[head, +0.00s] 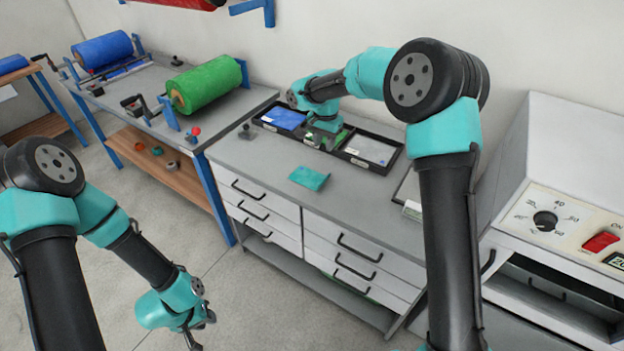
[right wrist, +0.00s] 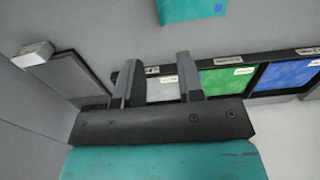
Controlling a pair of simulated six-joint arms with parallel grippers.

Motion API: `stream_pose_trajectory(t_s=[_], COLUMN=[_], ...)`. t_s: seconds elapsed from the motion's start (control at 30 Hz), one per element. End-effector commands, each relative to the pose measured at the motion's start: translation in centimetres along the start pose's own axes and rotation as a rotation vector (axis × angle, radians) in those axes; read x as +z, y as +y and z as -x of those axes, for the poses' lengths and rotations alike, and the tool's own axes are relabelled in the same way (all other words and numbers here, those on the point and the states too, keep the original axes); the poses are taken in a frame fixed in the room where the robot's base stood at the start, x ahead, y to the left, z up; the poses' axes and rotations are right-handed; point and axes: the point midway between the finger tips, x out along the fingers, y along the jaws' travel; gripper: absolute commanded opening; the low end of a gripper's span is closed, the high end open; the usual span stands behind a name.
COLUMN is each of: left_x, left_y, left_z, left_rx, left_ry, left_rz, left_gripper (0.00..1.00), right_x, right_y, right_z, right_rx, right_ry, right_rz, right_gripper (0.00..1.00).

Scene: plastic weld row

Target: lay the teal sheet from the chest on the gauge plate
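The teal sheet (head: 309,178) lies flat on the grey top of the drawer chest (head: 262,160), near its front edge. It also shows at the top of the right wrist view (right wrist: 192,9). A framed flat plate (head: 405,188), probably the gauge plate, lies at the chest's right, partly hidden by my right arm; it shows at left in the right wrist view (right wrist: 75,80). My right gripper (right wrist: 157,75) is open and empty above the sheet tray, behind the teal sheet. My left gripper (head: 202,328) looks open and empty, low over the floor in front of the chest.
A black tray (head: 398,158) along the wall holds blue, green and white sheets in compartments. A small white block (right wrist: 33,53) sits at the plate's end. A roll bench (head: 150,82) stands left, an oven-like box (head: 545,215) right. The chest's front left is clear.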

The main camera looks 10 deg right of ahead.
Motion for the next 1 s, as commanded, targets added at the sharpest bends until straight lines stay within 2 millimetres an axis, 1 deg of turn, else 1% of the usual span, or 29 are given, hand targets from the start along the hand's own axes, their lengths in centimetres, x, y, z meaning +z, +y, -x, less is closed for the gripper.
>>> stream_pose_trajectory(t_s=[0.03,0.4,0.5,0.6,0.73,1.0], left_x=[0.0,0.0,0.0,0.0,0.0,0.0], left_y=[0.0,0.0,0.0,0.0,0.0,0.0], left_z=[0.0,0.0,0.0,0.0,0.0,0.0], left_rx=[0.000,0.000,0.000,0.000,0.000,0.000], left_ry=[0.000,0.000,0.000,0.000,0.000,0.000], left_rz=[0.000,0.000,0.000,0.000,0.000,0.000], left_gripper=[0.28,0.28,0.28,0.28,0.28,0.28], right_x=[0.0,0.0,0.0,0.0,0.0,0.0], right_y=[0.1,0.1,0.1,0.1,0.0,0.0], right_z=[-0.8,-7.2,-8.8,-10.1,-10.9,-10.9], right_rx=[0.002,0.003,0.002,0.001,0.000,-0.001], right_ry=[-0.002,-0.003,-0.003,-0.001,-0.001,-0.001], right_rz=[0.000,0.000,0.000,0.000,0.001,0.000], right_gripper=[0.35,0.35,0.35,0.35,0.35,0.35])
